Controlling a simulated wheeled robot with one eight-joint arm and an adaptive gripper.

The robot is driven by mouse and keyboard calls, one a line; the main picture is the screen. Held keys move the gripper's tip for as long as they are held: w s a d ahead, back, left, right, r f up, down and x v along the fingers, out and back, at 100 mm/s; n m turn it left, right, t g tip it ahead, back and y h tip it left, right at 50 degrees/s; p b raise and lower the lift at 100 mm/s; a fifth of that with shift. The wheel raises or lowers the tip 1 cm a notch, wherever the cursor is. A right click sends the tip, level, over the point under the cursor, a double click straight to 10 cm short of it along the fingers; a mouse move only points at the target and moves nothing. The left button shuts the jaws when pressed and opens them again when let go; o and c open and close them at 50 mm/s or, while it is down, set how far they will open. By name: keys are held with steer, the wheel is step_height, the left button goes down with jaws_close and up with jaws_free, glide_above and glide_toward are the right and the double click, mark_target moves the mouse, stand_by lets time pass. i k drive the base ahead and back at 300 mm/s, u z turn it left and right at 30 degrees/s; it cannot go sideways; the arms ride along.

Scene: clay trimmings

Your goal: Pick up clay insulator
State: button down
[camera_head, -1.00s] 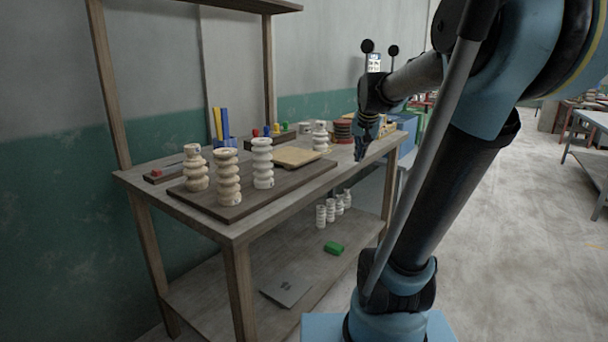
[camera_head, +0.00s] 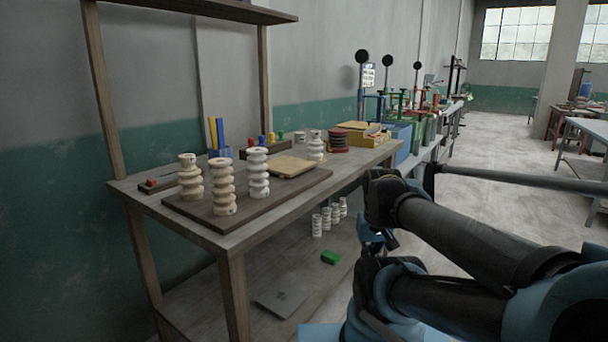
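Three ribbed cream clay insulators stand upright on a dark board (camera_head: 265,203) on the wooden table: a left one (camera_head: 190,178), a front one (camera_head: 222,188) and a right one (camera_head: 258,173). Several small pale ribbed pieces (camera_head: 326,220) stand on the lower shelf. My gripper (camera_head: 372,243) is low, beyond the table's right front edge and apart from the insulators on top. It is dark, small and partly hidden by my arm, so its fingers cannot be made out.
A flat tan slab (camera_head: 291,166) lies on the board. Behind are a blue holder (camera_head: 221,152) with coloured sticks and a dark red stack (camera_head: 338,138). A green block (camera_head: 330,257) and a grey sheet (camera_head: 281,301) lie on the lower shelf. Open floor lies to the right.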

mark_target(314, 155)
steer(key=k, duration=0.55)
steer(key=z, duration=0.55)
steer(key=i, duration=1.45)
steer(key=u, duration=0.1)
